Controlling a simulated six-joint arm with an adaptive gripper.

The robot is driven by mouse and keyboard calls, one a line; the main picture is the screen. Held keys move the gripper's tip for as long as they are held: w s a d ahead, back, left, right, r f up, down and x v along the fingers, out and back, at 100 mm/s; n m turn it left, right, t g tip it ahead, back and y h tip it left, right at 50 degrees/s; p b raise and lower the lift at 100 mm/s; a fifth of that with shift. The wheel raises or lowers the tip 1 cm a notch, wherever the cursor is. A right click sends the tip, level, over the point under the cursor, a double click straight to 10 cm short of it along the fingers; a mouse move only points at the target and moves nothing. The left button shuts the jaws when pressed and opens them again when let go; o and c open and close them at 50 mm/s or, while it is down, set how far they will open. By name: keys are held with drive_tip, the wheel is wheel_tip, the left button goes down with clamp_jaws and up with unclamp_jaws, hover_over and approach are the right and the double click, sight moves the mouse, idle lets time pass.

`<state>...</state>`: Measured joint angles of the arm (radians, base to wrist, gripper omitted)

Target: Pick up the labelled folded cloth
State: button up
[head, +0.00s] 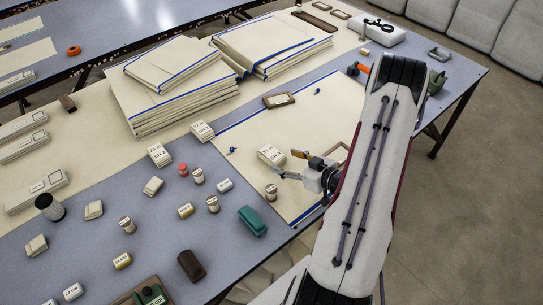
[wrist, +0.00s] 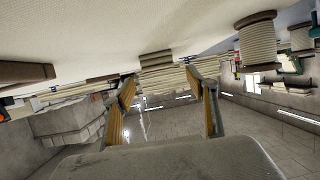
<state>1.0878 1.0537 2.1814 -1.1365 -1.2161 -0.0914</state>
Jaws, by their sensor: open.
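A small cream folded cloth with a printed label (head: 271,155) lies on the large blue-edged cream sheet in the head view. My gripper (head: 289,164) is just to the right of this cloth, low over the table, with its fingers spread and pointing towards it. In the wrist view the picture is upside down, with the table surface at the top. There my gripper (wrist: 166,92) is open and empty. A small folded cloth (wrist: 157,58) shows beyond and between its fingertips, apart from them; its label cannot be made out there.
A thread spool (head: 271,192) stands near the cloth and shows large in the wrist view (wrist: 257,45). Other labelled cloths (head: 160,154) and several spools lie left. Tall blue-edged cloth stacks (head: 180,88) stand at the back.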

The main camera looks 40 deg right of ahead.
sight(278, 158)
drive_tip(key=shift+x, duration=1.7)
drive_tip(key=c, duration=1.2)
